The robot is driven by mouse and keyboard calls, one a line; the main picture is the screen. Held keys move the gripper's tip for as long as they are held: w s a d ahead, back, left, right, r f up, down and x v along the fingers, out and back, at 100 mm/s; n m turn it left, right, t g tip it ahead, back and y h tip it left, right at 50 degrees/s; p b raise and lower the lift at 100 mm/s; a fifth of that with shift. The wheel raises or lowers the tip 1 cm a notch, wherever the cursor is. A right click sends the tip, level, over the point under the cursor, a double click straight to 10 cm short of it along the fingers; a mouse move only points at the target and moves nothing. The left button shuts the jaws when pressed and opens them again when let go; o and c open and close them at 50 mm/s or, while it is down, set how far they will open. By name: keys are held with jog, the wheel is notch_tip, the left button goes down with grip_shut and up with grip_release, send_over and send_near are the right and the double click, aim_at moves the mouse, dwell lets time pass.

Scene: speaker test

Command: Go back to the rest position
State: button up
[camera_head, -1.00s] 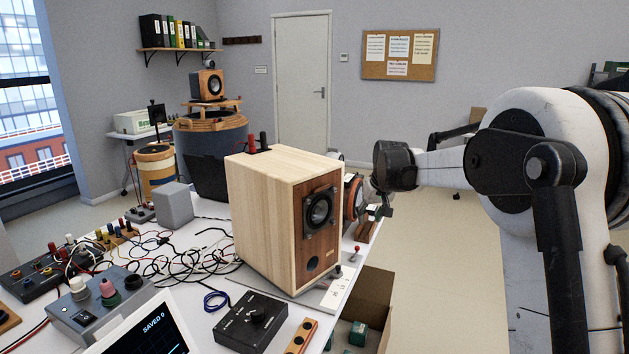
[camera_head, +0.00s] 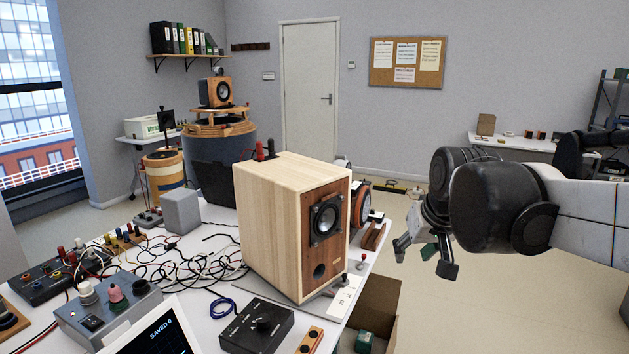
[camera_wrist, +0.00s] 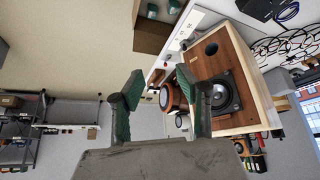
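My gripper (camera_head: 425,255) is in the air to the right of the bench, apart from everything on it. In the wrist view the two green-padded fingers of my gripper (camera_wrist: 160,100) stand wide apart with nothing held between them. A pale wooden speaker box (camera_head: 268,215) with a dark driver on its brown front stands on the bench, left of my gripper. The speaker box also shows in the wrist view (camera_wrist: 262,98), right of the fingers.
The white bench (camera_head: 215,212) carries tangled cables, a black control box (camera_head: 256,325) and a small screen (camera_head: 152,335). An open cardboard box (camera_head: 378,305) is at its right edge. Open floor (camera_head: 430,310) lies right of it. A white table (camera_head: 510,143) stands at the back right.

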jog(key=s+f, duration=0.3)
jog(key=s, duration=0.6)
jog(key=s+f+t, duration=0.1)
jog(key=s+f, duration=0.3)
jog(key=s, duration=0.6)
jog(key=shift+d+f+m, duration=0.25)
jog(key=shift+f+m, duration=0.05)
jog(key=shift+m, duration=0.1)
